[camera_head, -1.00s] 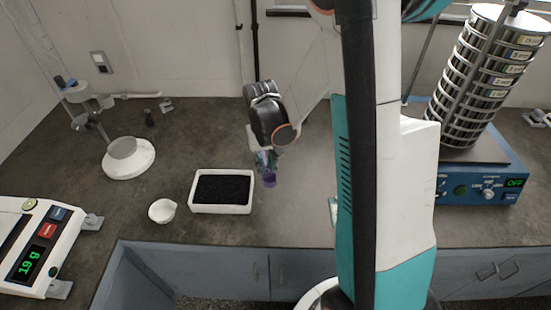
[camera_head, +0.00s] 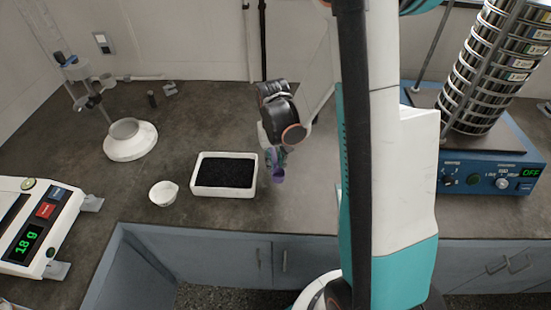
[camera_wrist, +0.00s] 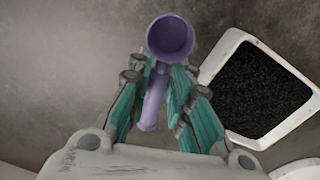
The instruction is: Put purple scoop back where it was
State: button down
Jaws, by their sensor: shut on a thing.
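The purple scoop (camera_wrist: 171,38) is in my gripper (camera_wrist: 158,90), with its round cup past the fingertips and its handle between the teal fingers. In the head view the scoop (camera_head: 278,177) hangs below my gripper (camera_head: 275,156), to the right of the white tray. My gripper is shut on the handle. The cup looks empty in the wrist view. Whether the scoop touches the counter, I cannot tell.
A white tray (camera_head: 224,192) of black granules and a small white bowl (camera_head: 163,193) stand left of the scoop. A scale (camera_head: 36,222) reads 18 g at far left. A white ring stand (camera_head: 131,140) is behind. The sieve shaker (camera_head: 490,172) is right.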

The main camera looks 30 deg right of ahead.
jog(key=shift+f+b, duration=1.95)
jog(key=shift+f, duration=0.45)
jog(key=c, duration=1.4)
grip_release()
